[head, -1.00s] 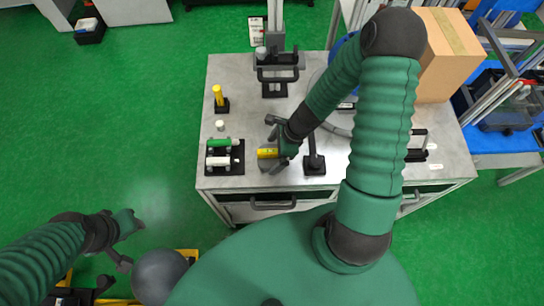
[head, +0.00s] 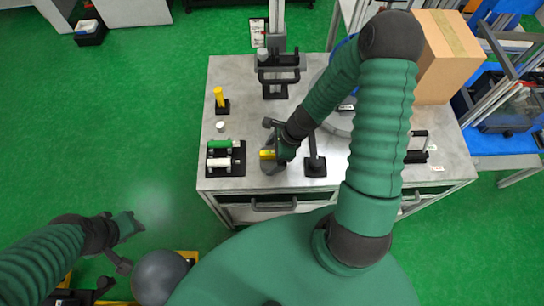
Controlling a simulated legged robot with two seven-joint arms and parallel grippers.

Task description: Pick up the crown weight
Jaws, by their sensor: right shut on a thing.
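The crown weight, which I take to be the yellow-topped piece (head: 267,155), is at the front of the grey workbench (head: 238,120). My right gripper (head: 271,153) is shut on it, low over the bench top. The fingers cover much of it, and I cannot tell whether it touches the bench. My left gripper (head: 127,243) is off the bench at lower left, over the green floor, with its fingers apart and empty.
A yellow cylinder (head: 219,96) stands on a black base at back left. A black rack (head: 239,167) holds green and white cylinders. A black post base (head: 315,167) is right of my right gripper. A cardboard box (head: 447,60) stands at back right.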

